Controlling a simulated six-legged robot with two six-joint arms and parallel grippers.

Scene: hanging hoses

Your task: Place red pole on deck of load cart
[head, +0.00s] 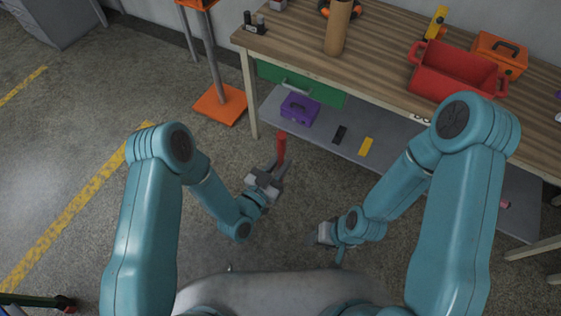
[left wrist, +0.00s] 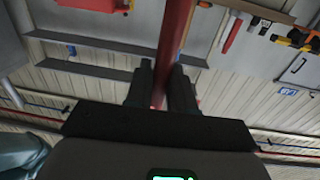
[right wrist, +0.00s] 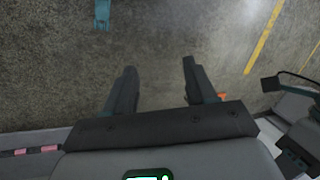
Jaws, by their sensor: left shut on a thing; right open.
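The red pole (head: 281,149) is held upright in my left gripper (head: 273,177), in front of the workbench. In the left wrist view the red pole (left wrist: 176,38) runs up from between the closed fingers of the left gripper (left wrist: 162,82). My right gripper (head: 328,236) is low near my body in the head view. In the right wrist view its fingers (right wrist: 158,68) are apart with only floor between them. A green-edged thing (head: 32,299) with a red end is cut off at the bottom left; I cannot tell whether it is the load cart.
The wooden workbench (head: 385,62) holds a red bin (head: 455,72), an orange case (head: 498,52) and a brown cylinder (head: 339,28). Its lower shelf (head: 320,133) carries a purple case (head: 300,108). An orange-based stand (head: 220,104) is left of it. The left floor is open, with yellow lines.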

